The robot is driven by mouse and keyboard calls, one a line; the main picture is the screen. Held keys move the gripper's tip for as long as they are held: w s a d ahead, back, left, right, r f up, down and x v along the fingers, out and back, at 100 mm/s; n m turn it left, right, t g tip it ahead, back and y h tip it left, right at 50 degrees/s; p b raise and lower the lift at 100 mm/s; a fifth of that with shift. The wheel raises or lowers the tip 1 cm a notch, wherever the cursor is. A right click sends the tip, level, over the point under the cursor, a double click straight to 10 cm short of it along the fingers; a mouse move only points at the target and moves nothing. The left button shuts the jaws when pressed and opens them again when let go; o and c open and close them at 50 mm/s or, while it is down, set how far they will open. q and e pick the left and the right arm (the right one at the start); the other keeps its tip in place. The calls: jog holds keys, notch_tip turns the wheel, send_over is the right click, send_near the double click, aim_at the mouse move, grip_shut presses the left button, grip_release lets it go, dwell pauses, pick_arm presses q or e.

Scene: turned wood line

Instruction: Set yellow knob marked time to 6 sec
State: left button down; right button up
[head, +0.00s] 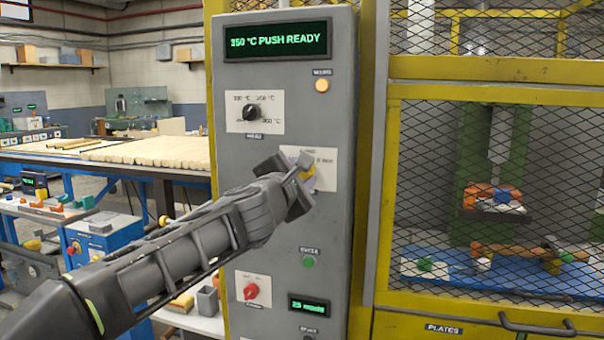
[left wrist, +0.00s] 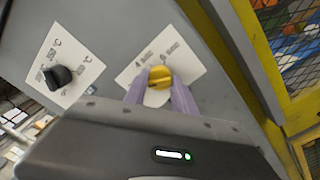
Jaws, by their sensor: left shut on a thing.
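The yellow knob (head: 308,172) sits on a white label plate on the grey control panel, mostly hidden by my gripper in the head view. In the left wrist view the yellow knob (left wrist: 160,77) shows between the two fingers, below printed marks that include a 4 and a 6. My left gripper (head: 303,168) is shut on the knob, with a finger on each side of it. The knob's pointer direction is hidden or too small to tell. My right gripper is in neither view.
A black knob (head: 252,113) sits up and left on the panel. The display (head: 278,40) reads "350 °C PUSH READY". A green button (head: 308,262), a red knob (head: 251,291) and a small display (head: 309,306) are below. A yellow mesh cage (head: 490,90) stands close on the right.

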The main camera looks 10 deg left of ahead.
pick_arm(q)
jog(key=shift+m, duration=0.3)
jog(key=m+p, duration=0.3)
jog(key=m, duration=0.1)
jog(key=shift+r+m+p, duration=0.1)
jog(key=shift+m+p, duration=0.3)
jog(key=m+p, duration=0.2)
jog(key=m, duration=0.1)
jog(key=shift+m, duration=0.4)
jog(key=m+p, duration=0.2)
jog(key=m, duration=0.1)
jog(key=m+p, duration=0.4)
jog(key=m, duration=0.3)
jog(key=shift+m+p, duration=1.05)
jog(key=shift+m, duration=0.15)
jog(key=shift+m+p, duration=0.6)
jog(key=shift+m, duration=0.6)
jog(key=shift+f, duration=0.2)
